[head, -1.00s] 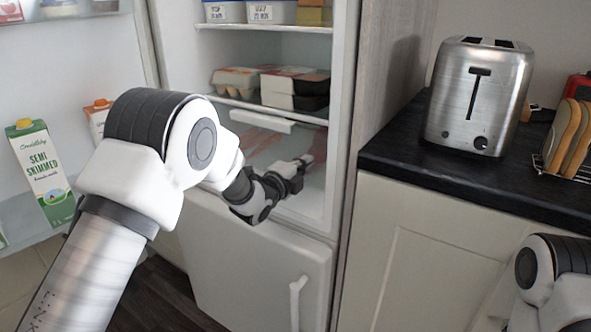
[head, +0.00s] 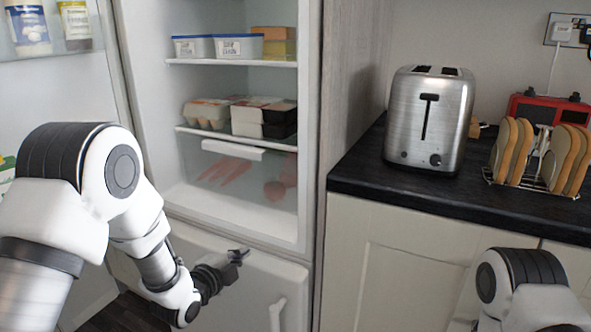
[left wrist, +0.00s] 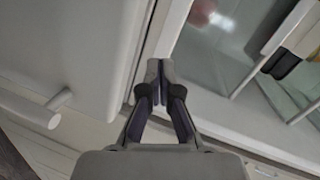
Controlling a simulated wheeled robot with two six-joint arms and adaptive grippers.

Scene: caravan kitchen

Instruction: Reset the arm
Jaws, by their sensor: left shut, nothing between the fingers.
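My left arm comes in from the left in the head view. Its gripper (head: 238,257) is in front of the lower front of the fridge, just below the open compartment. In the left wrist view the left gripper (left wrist: 159,68) is shut and empty, with its fingertips together. Part of my right arm shows at the bottom right of the head view; its gripper is out of the picture.
The fridge door stands open at left. Shelves hold tubs (head: 237,46), egg cartons (head: 208,112) and a drawer (head: 240,172). A lower door handle (head: 277,314) juts out. A toaster (head: 430,120) and bread rack (head: 540,185) stand on the black counter (head: 350,180).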

